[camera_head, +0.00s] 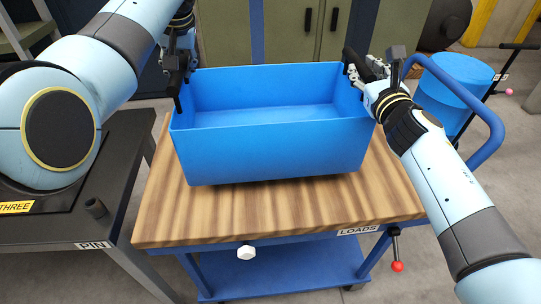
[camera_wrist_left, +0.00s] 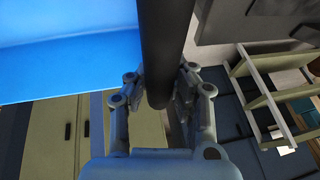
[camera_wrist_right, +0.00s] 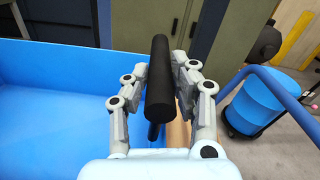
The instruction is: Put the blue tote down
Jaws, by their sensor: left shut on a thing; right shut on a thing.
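The blue tote (camera_head: 275,150) is an open, empty bin over the wooden top of the cart (camera_head: 240,225) labelled LOADS. It looks roughly level; I cannot tell whether its base touches the wood. My left gripper (camera_head: 180,70) is shut on the black bar handle at the tote's left end, and the handle (camera_wrist_left: 165,50) runs between the fingers in the left wrist view. My right gripper (camera_head: 368,72) is shut on the right-end handle, a black bar (camera_wrist_right: 160,80) between the fingers in the right wrist view. The tote's underside is hidden.
A dark table (camera_head: 70,225) labelled PIN stands close on the left. The cart's blue push rail (camera_head: 485,115) curves up at right, with a blue drum (camera_head: 455,80) behind it. Green cabinets (camera_head: 290,35) stand at the back. Bare wood shows in front of the tote.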

